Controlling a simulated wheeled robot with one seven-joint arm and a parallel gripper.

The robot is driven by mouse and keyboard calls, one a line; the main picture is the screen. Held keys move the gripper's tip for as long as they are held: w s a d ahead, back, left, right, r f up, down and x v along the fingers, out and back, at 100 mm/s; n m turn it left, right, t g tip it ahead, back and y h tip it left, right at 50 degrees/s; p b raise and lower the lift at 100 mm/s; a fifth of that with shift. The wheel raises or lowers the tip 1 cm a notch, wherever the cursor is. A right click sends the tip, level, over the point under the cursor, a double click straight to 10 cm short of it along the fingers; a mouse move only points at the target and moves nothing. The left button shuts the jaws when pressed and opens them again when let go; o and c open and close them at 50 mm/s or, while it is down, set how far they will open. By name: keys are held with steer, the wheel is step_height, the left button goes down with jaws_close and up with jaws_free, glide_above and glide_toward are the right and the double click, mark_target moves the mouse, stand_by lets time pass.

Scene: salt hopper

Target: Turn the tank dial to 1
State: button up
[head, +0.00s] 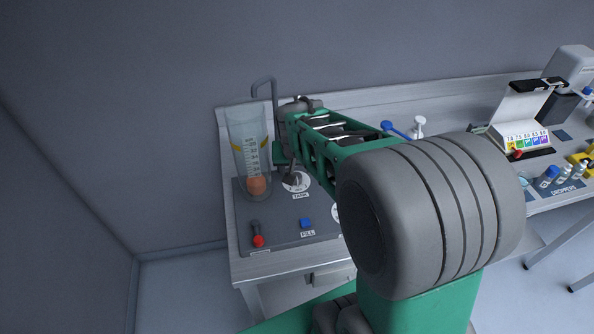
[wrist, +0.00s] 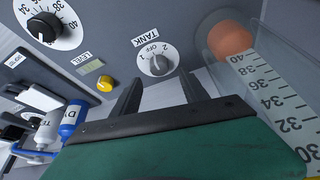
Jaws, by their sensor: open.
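The tank dial (wrist: 157,64) is a small grey knob on a white round plate, marked OFF, 1 and 2, on the grey panel. It also shows in the head view (head: 296,182), partly behind my gripper. Which mark its pointer faces is too small to tell for sure. My gripper (wrist: 159,80) is open and empty, its two dark fingers pointing at the panel. In the wrist view the fingertips lie to either side of the knob, just below it; I cannot tell whether they touch it.
A clear graduated cylinder (head: 238,135) with an orange ball (head: 257,186) stands close beside the dial. The panel also holds a blue FILL button (head: 305,223), a red-tipped lever (head: 258,240), a larger numbered dial (wrist: 44,28) and a yellow button (wrist: 105,84). Bottles (head: 547,177) stand farther right.

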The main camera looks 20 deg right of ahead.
steer(key=x, duration=0.5)
steer(key=shift+p, duration=0.3)
steer(key=shift+c, duration=0.2)
jaws_close()
